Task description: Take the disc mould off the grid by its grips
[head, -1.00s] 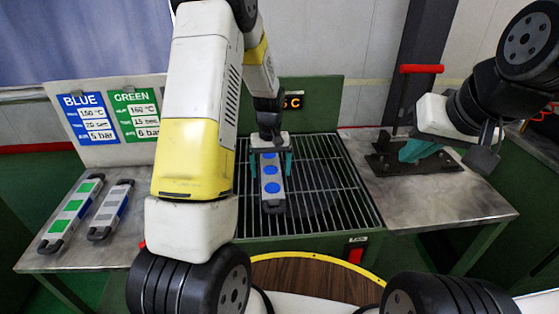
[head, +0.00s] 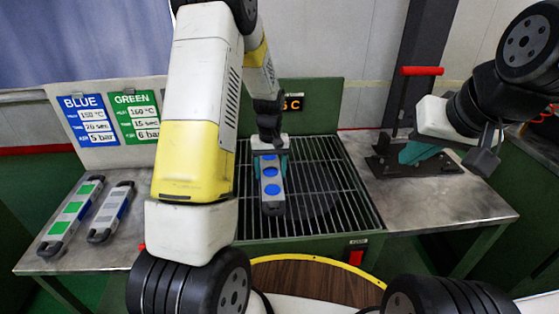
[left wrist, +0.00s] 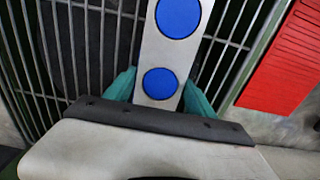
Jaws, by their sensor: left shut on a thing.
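The disc mould (head: 272,203) is a long pale bar with several blue discs and a dark grip at its near end. It is over the grid (head: 325,190); I cannot tell whether it is resting on the bars or just above them. My left gripper (head: 270,172) is shut across the far part of the mould, one teal finger on each side. In the left wrist view the mould (left wrist: 168,57) runs between the fingers, with two blue discs showing. The far end is hidden by the gripper. My right gripper (head: 418,152) is at the right; its finger gap is unclear.
Two other moulds, one with green inserts (head: 70,217) and one with grey (head: 111,211), lie on the left table. A dark press with a red handle (head: 421,71) stands at the right. A board (head: 110,120) with blue and green cards stands behind the left table.

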